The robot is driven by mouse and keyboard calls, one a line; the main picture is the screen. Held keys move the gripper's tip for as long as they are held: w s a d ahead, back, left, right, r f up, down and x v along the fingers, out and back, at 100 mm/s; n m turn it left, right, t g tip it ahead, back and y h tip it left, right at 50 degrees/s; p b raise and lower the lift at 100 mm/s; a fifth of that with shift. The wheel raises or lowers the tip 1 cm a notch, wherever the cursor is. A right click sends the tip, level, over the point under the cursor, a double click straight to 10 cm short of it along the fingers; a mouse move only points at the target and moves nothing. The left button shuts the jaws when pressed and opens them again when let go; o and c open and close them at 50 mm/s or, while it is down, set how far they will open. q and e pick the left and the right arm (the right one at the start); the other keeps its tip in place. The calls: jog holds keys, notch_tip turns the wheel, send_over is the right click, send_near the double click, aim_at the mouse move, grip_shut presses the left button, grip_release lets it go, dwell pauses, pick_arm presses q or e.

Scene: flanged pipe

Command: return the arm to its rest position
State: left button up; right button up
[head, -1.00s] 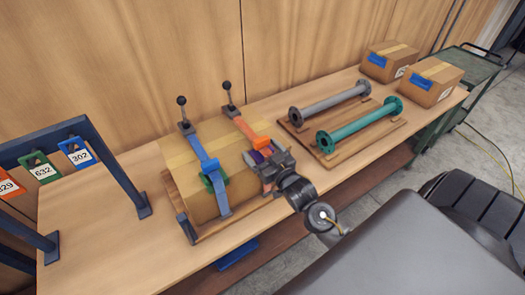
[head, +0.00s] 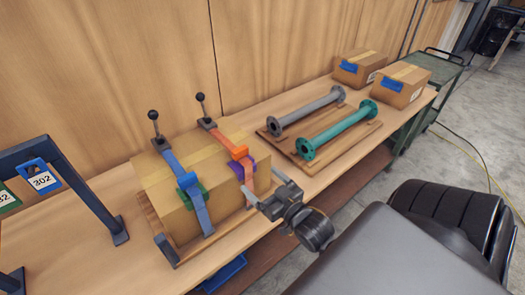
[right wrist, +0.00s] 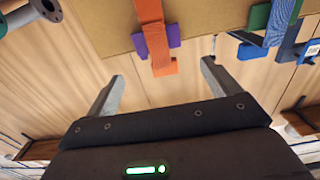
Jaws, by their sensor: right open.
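My right gripper (head: 260,197) is open and empty in front of the strapped cardboard box (head: 176,215). In the right wrist view its two fingers (right wrist: 160,85) stand wide apart with nothing between them. An orange strap (head: 229,146) with a purple piece (head: 262,163) crosses the box beside the gripper. The orange strap (right wrist: 152,35) also shows beyond the fingers in the right wrist view. A blue strap (head: 189,183) with a green piece crosses the box farther left. My left gripper is out of view.
A grey flanged pipe (head: 308,110) and a green flanged pipe (head: 338,130) lie on a wooden board right of the box. Two smaller boxes (head: 358,69) (head: 401,84) stand at the far end. A dark frame with tags (head: 90,190) stands at left. Dark levers (head: 154,121) rise behind the box.

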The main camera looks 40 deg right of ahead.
dwell(0.3)
jog(key=s+a+f+n+g, duration=0.1)
jog(key=s+a+f+g, duration=0.3)
jog(key=s+f+g, duration=0.4)
jog(key=s+a+f+n+g, duration=0.1)
jog(key=s+a+f+g, duration=0.3)
jog(key=s+f+g, duration=0.45)
notch_tip(320, 180, down, 27)
jog(key=s+b, duration=0.2)
jog(key=s, duration=0.1)
jog(key=s+d+f+b, duration=0.1)
jog(key=s+d+f, duration=0.2)
jog(key=s+f, duration=1.2)
jog(key=shift+s+f+n+b, duration=0.3)
jog(key=shift+s+f+b, duration=0.1)
jog(key=shift+f, duration=0.55)
